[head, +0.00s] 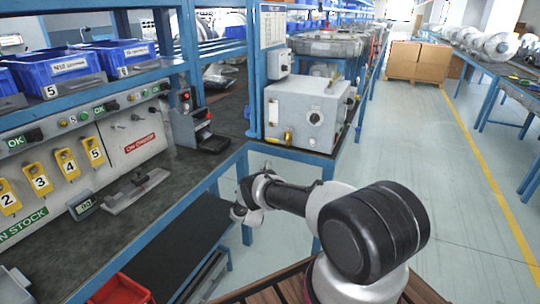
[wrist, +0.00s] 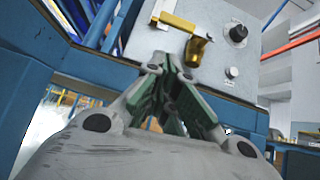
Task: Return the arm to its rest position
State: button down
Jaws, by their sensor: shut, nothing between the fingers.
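My arm reaches left from its large black joint in the head view, low in front of the bench. My gripper (head: 240,212) is small there, and its fingers are hard to make out. In the wrist view my gripper (wrist: 167,68) points toward the grey box, with its fingers together and nothing seen between them. The grey box (head: 300,110) stands on the bench corner beyond the arm. Its brass handle (wrist: 197,50) shows just beyond the fingertips in the wrist view; I cannot tell the exact gap.
The dark bench top (head: 150,205) runs along the left, with yellow numbered tags (head: 40,178) on its panel. A red bin (head: 122,290) is at lower left. Blue shelving posts rise behind. The aisle floor (head: 455,190) to the right is open, with cardboard boxes (head: 418,62) far back.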

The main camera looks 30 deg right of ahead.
jog(key=v, duration=0.5)
jog(key=shift+a+f, duration=0.1)
